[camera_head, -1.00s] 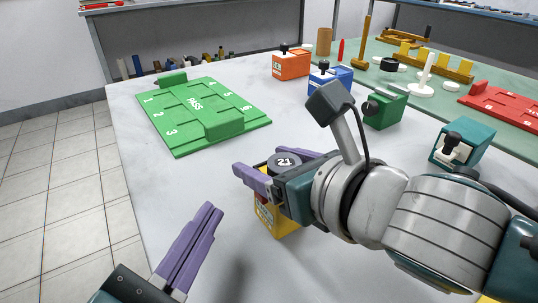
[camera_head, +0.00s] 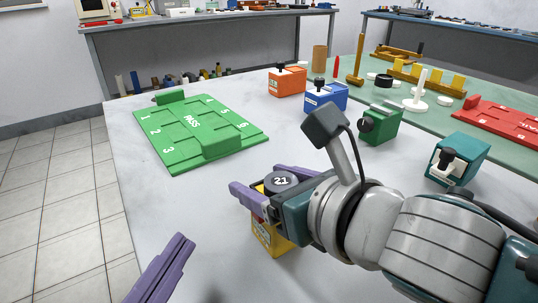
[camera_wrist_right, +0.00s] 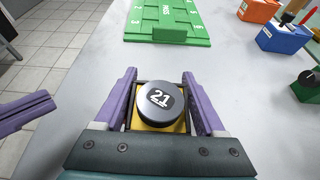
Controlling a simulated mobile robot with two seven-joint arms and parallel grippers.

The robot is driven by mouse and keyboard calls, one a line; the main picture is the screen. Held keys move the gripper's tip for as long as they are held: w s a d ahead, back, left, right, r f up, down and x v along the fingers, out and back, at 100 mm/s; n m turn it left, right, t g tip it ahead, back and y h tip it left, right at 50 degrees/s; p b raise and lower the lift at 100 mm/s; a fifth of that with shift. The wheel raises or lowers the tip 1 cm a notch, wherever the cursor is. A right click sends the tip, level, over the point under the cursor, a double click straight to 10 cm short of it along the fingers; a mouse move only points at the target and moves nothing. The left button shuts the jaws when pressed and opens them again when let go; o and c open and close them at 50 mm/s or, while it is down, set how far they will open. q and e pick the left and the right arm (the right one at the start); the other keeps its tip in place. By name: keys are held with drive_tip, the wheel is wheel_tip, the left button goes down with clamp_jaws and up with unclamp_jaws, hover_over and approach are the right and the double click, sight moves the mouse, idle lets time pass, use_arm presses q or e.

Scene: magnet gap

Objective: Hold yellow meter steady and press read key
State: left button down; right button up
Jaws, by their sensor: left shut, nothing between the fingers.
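The yellow meter (camera_head: 268,236) stands on the table at the front centre, with a dark round top marked 21 (camera_head: 281,182). My right gripper (camera_head: 262,184) is shut on it, one purple finger along each side. In the right wrist view the yellow meter (camera_wrist_right: 158,127) shows between the fingers under the dark top, which hides most of it. My left gripper (camera_head: 183,242) is shut and empty, apart from the meter at its lower left. It also shows at the left edge of the right wrist view (camera_wrist_right: 45,98). No read key can be made out clearly.
A green board marked PASS (camera_head: 180,150) lies behind the meter. Orange (camera_head: 288,82), blue (camera_head: 327,97), green (camera_head: 382,127) and teal (camera_head: 462,160) boxes stand behind and to the right. A red board (camera_head: 500,122) lies far right.

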drive_tip(key=o, duration=0.4)
